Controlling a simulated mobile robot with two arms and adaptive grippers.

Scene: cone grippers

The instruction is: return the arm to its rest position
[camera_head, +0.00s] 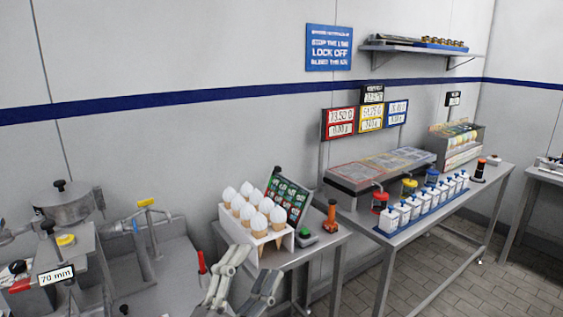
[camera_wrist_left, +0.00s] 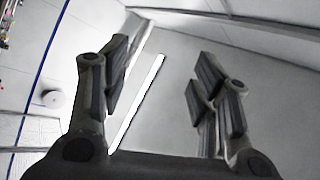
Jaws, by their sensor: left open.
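My left gripper (camera_head: 257,268) is at the bottom centre of the head view, in front of the small table with the cones. Its two fingers are spread apart. In the left wrist view the same gripper (camera_wrist_left: 160,75) is open with nothing between its fingers. A white holder (camera_head: 268,246) with several white-topped cones (camera_head: 259,222) stands just behind the gripper in the head view. Whether the fingers touch the holder cannot be told. My right gripper is not in view.
Grey machinery (camera_head: 70,210) with a red-handled lever (camera_head: 201,262) stands left. A long table (camera_head: 440,215) with several white bottles (camera_head: 412,207) stands right. Tiled floor shows at lower right.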

